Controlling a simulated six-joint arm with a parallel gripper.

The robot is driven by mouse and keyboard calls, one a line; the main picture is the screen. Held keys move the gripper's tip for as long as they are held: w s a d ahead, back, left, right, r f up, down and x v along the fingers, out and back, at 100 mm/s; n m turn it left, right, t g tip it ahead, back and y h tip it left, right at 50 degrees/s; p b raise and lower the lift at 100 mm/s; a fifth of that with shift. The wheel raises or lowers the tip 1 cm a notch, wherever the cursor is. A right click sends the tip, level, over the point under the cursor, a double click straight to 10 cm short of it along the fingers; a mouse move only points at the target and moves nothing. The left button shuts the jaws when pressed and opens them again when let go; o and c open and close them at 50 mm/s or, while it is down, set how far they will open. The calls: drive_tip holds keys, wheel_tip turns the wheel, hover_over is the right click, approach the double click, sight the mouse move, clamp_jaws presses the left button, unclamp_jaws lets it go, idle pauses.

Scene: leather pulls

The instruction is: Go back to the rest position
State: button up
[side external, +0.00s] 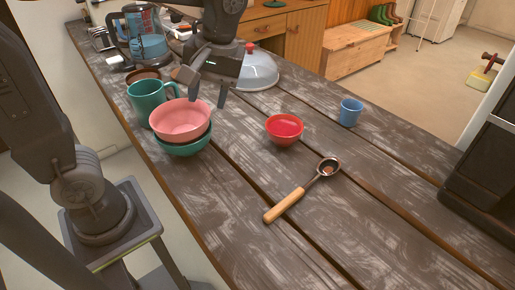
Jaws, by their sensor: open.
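My gripper (208,96) points down above the far left part of the wooden table (362,200). Its two fingers are apart, with nothing seen between them. It hangs behind and just above a pink bowl (180,118), which is stacked on a dark bowl and a green bowl (184,148). I cannot tell whether a finger touches the pink bowl's rim.
A red bowl (285,129), a blue cup (350,112) and a wooden-handled scoop (303,190) stand apart on the table. Near my gripper are a green mug (150,99), a grey dome lid (258,70) and a kettle (146,38).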

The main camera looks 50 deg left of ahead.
sight(204, 117)
drive_tip(key=x, duration=0.5)
drive_tip(key=shift+s+f, duration=0.1)
drive_tip(key=shift+f, duration=0.05)
wheel_tip(204, 117, up, 4)
drive_tip(key=shift+f, duration=0.1)
drive_tip(key=s+a+r, duration=0.4)
drive_tip(key=a+r, duration=0.3)
drive_tip(key=a, duration=0.4)
drive_tip(key=w+f, duration=0.1)
drive_tip(key=w, duration=1.6)
drive_tip(key=w+d+f+n, duration=0.1)
drive_tip(key=w+d+f, duration=0.4)
drive_tip(key=w, duration=0.3)
drive_tip(key=shift+f, duration=0.3)
